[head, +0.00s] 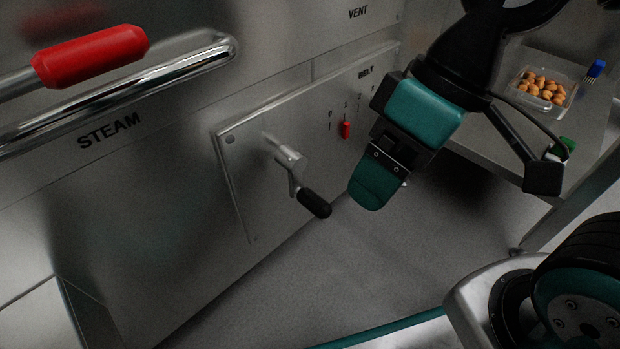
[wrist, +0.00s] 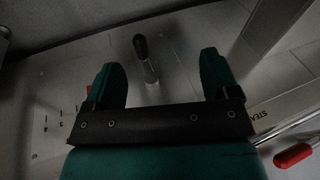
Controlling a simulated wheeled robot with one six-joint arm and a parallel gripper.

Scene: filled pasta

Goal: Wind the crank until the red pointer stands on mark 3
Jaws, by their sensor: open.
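The crank (head: 289,160) sticks out of a steel plate low on the machine front, its black handle (head: 313,203) angled down to the right. The red pointer (head: 345,129) stands below mark 1 on the BELT scale (head: 352,100); the higher marks are small and hard to read. My gripper (head: 375,188) is open, right of the crank and apart from it. In the wrist view, the black handle (wrist: 140,46) appears between my spread gripper fingers (wrist: 161,70), beyond their tips. The red pointer shows only partly there, beside the left finger.
A red-gripped bar (head: 90,55) juts out at upper left above the STEAM label. A side table (head: 490,128) at right holds a clear tray of filled pasta (head: 541,88), a blue item (head: 595,69) and a green-and-white item (head: 562,148). The floor below the crank looks clear.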

